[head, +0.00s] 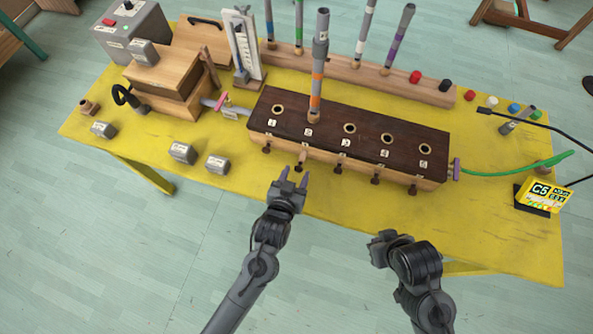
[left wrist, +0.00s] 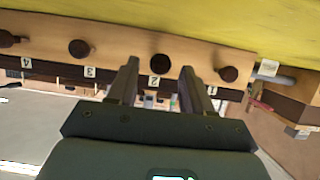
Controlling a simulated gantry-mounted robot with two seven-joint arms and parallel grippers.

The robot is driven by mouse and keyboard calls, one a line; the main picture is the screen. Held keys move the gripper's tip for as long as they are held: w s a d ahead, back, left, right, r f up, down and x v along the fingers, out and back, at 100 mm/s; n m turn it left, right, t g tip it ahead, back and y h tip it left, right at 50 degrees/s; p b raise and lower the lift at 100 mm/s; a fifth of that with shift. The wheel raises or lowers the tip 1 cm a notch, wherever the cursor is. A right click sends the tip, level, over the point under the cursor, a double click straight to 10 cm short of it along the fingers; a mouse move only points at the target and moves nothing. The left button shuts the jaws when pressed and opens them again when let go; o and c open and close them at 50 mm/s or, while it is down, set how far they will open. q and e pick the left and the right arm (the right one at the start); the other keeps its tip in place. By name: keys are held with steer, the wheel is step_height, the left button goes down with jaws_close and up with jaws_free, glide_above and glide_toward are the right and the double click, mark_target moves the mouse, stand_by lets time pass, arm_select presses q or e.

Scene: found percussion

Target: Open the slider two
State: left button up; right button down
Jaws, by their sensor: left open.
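The dark-topped wooden box (head: 365,127) has a row of numbered holes and small brown slider knobs along its front. Slider two (head: 301,158) is the second knob from the left; it also shows in the left wrist view (left wrist: 160,63), above the label 2. My left gripper (head: 295,174) is open, in front of the box at slider two. In the left wrist view its fingers (left wrist: 160,75) stand one on each side of that knob, with a gap on both sides. My right gripper (head: 382,245) is empty-looking over the table's front edge; its fingers are not clear.
An orange-and-grey pipe (head: 318,70) stands in hole two. Slider one (left wrist: 228,74) and slider three (left wrist: 80,48) flank slider two. Several grey metal weights, one here (head: 182,152), lie left on the yellow table (head: 235,190). A yellow tuner (head: 545,195) stands at the right.

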arm_select(q)
steer(key=p+v, duration=0.2)
steer(key=v, duration=0.7)
steer(key=shift+s+a, duration=0.1)
steer(key=shift+s, duration=0.05)
